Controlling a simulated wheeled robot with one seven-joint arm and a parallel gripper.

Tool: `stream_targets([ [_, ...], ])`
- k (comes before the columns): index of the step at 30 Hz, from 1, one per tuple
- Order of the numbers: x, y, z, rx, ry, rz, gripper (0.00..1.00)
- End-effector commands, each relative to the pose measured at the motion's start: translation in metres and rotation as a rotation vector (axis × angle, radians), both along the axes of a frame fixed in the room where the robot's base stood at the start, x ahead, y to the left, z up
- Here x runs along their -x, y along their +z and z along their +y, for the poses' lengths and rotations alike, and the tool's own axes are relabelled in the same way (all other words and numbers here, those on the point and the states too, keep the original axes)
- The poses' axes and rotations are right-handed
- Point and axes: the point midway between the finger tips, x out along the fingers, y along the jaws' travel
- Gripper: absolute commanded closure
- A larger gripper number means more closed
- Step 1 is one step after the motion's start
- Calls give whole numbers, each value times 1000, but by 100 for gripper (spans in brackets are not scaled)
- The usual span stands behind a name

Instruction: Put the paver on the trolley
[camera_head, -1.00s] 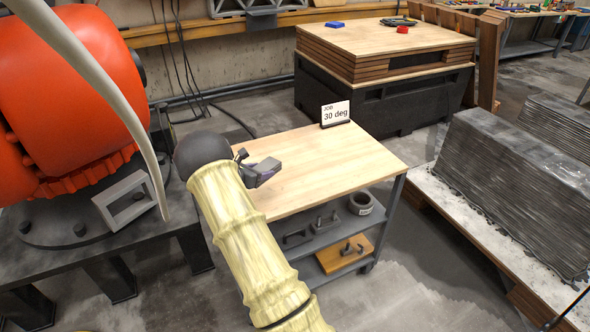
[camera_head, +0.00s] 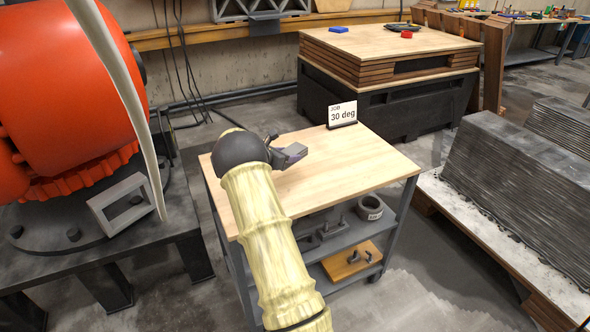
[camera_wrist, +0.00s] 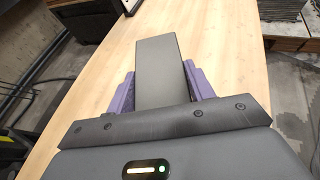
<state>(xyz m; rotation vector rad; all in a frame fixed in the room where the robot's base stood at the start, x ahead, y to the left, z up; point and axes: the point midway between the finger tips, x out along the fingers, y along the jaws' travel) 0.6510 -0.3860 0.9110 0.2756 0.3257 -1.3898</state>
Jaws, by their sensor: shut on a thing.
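The paver (camera_wrist: 158,75) is a flat grey block. In the wrist view it is held between the purple finger pads of my gripper (camera_wrist: 160,88), which is shut on it. In the head view my gripper (camera_head: 285,155) and the paver's grey end (camera_head: 294,151) are over the wooden top of the trolley (camera_head: 360,173). The wood top also fills much of the wrist view. I cannot tell whether the paver touches the top. My arm hides part of the trolley's left side.
A sign reading "JOB 30 deg" (camera_head: 342,114) stands at the trolley top's back edge. The lower shelves hold a grey ring (camera_head: 370,207) and a wooden board (camera_head: 351,260). A big orange machine (camera_head: 65,90) is at left. Most of the top is clear.

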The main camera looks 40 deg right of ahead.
Motion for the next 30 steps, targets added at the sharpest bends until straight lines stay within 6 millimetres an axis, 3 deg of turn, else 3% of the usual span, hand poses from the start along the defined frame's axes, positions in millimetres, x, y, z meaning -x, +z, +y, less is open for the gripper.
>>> stream_targets([
  [6, 1, -34, -3, 3, -5, 0, 89],
  [17, 2, -38, -3, 3, -6, -1, 89],
  [25, 2, -70, -3, 2, -5, 1, 89],
  [30, 2, -74, -3, 4, -5, -3, 89],
])
